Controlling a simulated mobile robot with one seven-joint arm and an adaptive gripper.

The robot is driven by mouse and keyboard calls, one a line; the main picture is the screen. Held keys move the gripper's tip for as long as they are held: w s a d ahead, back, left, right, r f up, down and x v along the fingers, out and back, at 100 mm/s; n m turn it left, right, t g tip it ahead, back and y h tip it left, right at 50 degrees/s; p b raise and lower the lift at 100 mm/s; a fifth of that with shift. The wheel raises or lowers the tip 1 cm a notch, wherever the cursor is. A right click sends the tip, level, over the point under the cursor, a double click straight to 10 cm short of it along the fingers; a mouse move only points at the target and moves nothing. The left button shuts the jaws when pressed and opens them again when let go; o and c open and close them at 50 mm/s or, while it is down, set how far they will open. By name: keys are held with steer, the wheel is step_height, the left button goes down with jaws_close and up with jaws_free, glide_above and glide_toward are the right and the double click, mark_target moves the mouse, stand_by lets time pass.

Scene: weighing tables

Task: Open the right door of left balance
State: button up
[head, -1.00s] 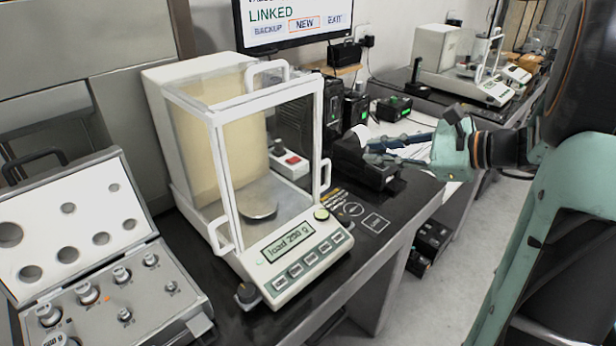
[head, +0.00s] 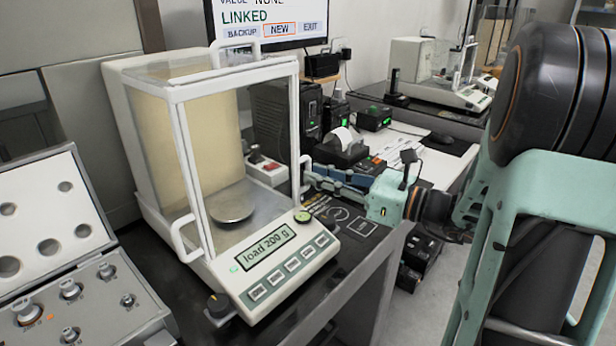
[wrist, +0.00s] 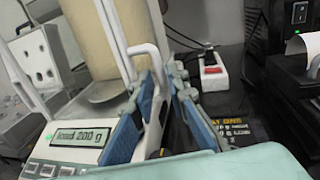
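The left balance (head: 262,262) stands on the dark table, with a glass draft shield and a display reading "load 200 g". Its right door (head: 272,115) looks closed. The white handle (head: 305,172) of that door is at the front right edge and also shows in the wrist view (wrist: 160,65). My gripper (head: 314,178) comes in from the right at the handle. In the wrist view its blue fingers (wrist: 164,78) are apart, one on each side of the handle. A gap shows on the right finger's side; contact with the left finger is unclear.
An open weight case (head: 85,268) stands at the left. A red-switch power block (head: 265,170) sits behind the door, and a printer (head: 341,153) and black boxes stand behind my gripper. A monitor (head: 270,22) is at the back. Another balance (head: 430,75) is at the far right.

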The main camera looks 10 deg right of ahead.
steer(key=shift+x, duration=1.5)
steer(key=shift+c, duration=0.4)
jaws_close()
steer(key=shift+w, duration=0.1)
steer(key=w+d+p+x, duration=0.2)
steer(key=x, duration=1.2)
steer(key=shift+w+a, duration=0.3)
